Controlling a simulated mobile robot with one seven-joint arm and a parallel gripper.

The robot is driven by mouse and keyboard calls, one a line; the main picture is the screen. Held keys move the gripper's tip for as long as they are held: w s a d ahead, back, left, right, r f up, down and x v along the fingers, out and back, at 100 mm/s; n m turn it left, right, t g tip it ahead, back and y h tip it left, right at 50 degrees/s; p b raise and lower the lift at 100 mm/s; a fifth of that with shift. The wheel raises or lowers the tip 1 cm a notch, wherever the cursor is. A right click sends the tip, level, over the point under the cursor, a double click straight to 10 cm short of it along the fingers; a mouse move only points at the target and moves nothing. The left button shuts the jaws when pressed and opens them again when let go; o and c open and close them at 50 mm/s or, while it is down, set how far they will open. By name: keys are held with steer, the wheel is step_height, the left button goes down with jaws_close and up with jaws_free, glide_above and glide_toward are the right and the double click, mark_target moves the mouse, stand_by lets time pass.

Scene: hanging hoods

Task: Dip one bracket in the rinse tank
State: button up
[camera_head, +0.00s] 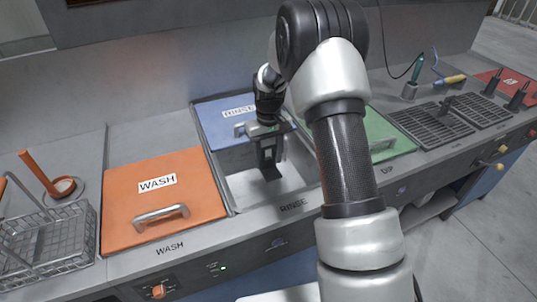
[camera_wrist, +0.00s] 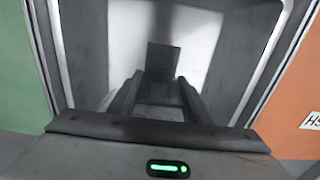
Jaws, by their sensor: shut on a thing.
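My gripper (camera_head: 268,150) points down into the open rinse tank (camera_head: 236,199) and is shut on a dark grey bracket (camera_head: 270,173). In the wrist view the bracket (camera_wrist: 163,58) shows as a dark plate beyond my two fingers (camera_wrist: 157,98), with the tank's pale walls around it. The bracket's lower end is inside the tank opening, over a light grey interior. I cannot tell whether it touches liquid or the bottom. The blue RINSE lid (camera_head: 213,122) is off the opening, at its back. Part of the tank's right side is hidden behind my arm.
The orange WASH lid (camera_head: 150,215) with a raised handle lies left of the tank, the green lid (camera_head: 392,132) right. A wire basket (camera_head: 45,245) stands far left. Dark grates (camera_head: 425,128) and a red mat (camera_head: 488,78) with dark upright brackets (camera_head: 518,96) are at the right.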

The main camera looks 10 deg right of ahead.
step_height(320, 180, down, 12)
steer(key=b, duration=0.7)
steer(key=shift+r, duration=0.15)
stand_by(2.0)
step_height(320, 180, up, 18)
steer(key=p, duration=1.1)
steer(key=shift+r+p, duration=0.15)
steer(key=shift+p, duration=0.15)
stand_by(0.7)
